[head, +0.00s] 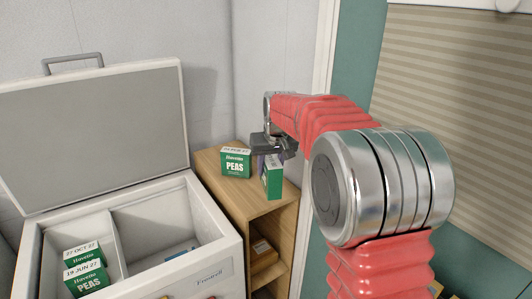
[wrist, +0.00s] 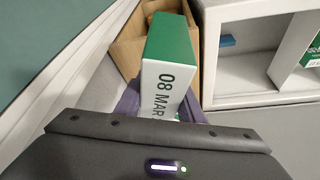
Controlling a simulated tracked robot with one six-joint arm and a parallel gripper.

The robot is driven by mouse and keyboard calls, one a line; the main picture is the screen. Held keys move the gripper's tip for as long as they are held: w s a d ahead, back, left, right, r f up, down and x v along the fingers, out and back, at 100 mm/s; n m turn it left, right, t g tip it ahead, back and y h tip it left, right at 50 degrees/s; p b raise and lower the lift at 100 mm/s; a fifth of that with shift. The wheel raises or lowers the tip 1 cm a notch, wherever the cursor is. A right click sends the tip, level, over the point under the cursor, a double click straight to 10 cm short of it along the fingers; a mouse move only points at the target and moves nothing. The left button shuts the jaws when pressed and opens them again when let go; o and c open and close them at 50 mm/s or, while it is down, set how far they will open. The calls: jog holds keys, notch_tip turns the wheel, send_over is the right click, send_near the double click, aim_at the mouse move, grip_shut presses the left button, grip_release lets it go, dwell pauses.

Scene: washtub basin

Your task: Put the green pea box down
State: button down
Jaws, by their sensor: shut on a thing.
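My gripper (head: 272,147) is shut on a green and white pea box (head: 272,178), held at the right front part of the wooden cabinet's top. In the wrist view this box (wrist: 172,60) shows a green side and a white end printed "08 MAR", between purple finger pads. I cannot tell whether its lower end touches the cabinet top. A second green pea box (head: 236,163) stands upright on the cabinet top, just left of the held one, its white top carrying a date.
A white chest freezer (head: 212,273), lid raised, stands left of the wooden cabinet (head: 252,208). Several pea boxes (head: 86,275) sit in its left compartment. A small blue item lies in the other. A brown carton (head: 263,250) is on the cabinet's lower shelf. Walls close off the back.

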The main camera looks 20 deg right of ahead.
jog(key=s+a+f, duration=0.4)
jog(key=s+f, duration=0.7)
jog(key=f, duration=0.5)
jog(key=shift+s+a+f+n, duration=0.15)
jog(key=shift+s+f+n, duration=0.15)
jog(key=shift+s, duration=0.1)
jog(key=shift+a, duration=0.1)
